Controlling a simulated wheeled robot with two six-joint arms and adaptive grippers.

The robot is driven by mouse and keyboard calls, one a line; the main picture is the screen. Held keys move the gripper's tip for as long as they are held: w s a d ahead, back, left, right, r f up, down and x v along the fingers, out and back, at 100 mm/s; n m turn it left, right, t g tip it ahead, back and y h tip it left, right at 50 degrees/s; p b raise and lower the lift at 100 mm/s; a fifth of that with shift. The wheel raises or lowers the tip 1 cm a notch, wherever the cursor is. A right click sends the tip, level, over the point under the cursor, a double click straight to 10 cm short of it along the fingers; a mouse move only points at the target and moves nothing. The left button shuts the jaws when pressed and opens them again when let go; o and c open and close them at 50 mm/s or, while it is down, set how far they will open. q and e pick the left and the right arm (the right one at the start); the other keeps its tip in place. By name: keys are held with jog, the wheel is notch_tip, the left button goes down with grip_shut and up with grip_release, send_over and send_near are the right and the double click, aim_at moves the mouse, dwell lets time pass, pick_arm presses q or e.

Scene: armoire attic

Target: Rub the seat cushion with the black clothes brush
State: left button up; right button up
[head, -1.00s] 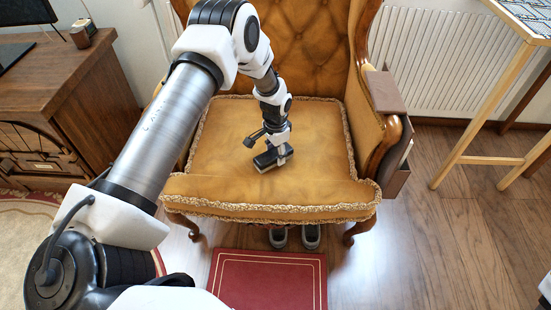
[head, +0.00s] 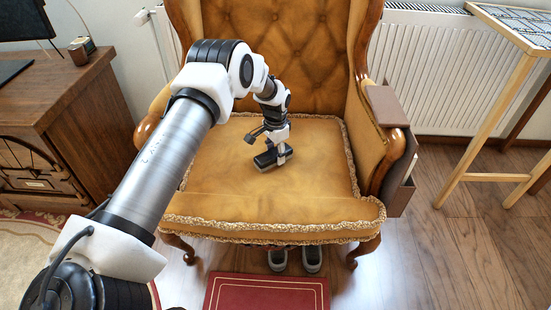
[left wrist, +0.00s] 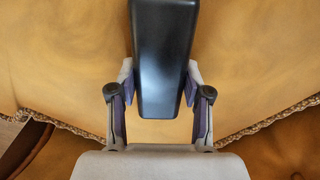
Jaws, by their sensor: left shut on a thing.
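The seat cushion (head: 310,189) is golden-tan with a braided trim and lies in the wing armchair in the head view. It also fills most of the left wrist view (left wrist: 60,60). The black clothes brush (head: 264,161) is at the cushion's middle, its underside low against the fabric; whether it touches cannot be told. In the left wrist view the brush (left wrist: 163,60) shows its smooth dark back between the fingers. My left gripper (head: 280,154) is shut on the brush from above; its fingers (left wrist: 160,100) are at both sides of it. My right gripper is not in view.
The chair's wooden-edged arms (head: 385,150) flank the cushion, with a brown organiser (head: 386,104) over the right one. The tufted backrest (head: 290,50) rises behind. A wooden desk (head: 60,95) stands left.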

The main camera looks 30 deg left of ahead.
aim_at(274, 190)
pick_arm(q)
jog(key=shift+s+d+r+p, duration=0.15)
jog(key=shift+s+r+p, duration=0.15)
jog(key=shift+p, duration=0.2)
jog(key=s+d+p, duration=0.1)
jog(key=s+p, duration=0.1)
jog(key=shift+s+d+p, duration=0.15)
jog(key=shift+d+p, duration=0.05)
jog(key=shift+p, duration=0.15)
jog(key=shift+s+d+f, duration=0.2)
jog(key=shift+s+f, duration=0.05)
jog(key=shift+s, duration=0.1)
jog(key=s+p, duration=0.1)
jog(key=s+d+p, duration=0.1)
jog(key=p, duration=0.1)
jog(key=shift+s+d, duration=0.3)
jog(key=shift+s, duration=0.05)
jog(key=shift+s+d+f+p, duration=0.2)
jog(key=shift+s+d+p, duration=0.1)
jog(key=shift+s, duration=0.15)
jog(key=s+d+p, duration=0.1)
jog(key=s+p, duration=0.2)
jog(key=shift+s+d+r, duration=0.1)
jog(key=shift+d+r, duration=0.05)
jog(key=shift+d, duration=0.25)
jog(key=shift+c, duration=0.4)
jog(key=shift+s+d, duration=0.1)
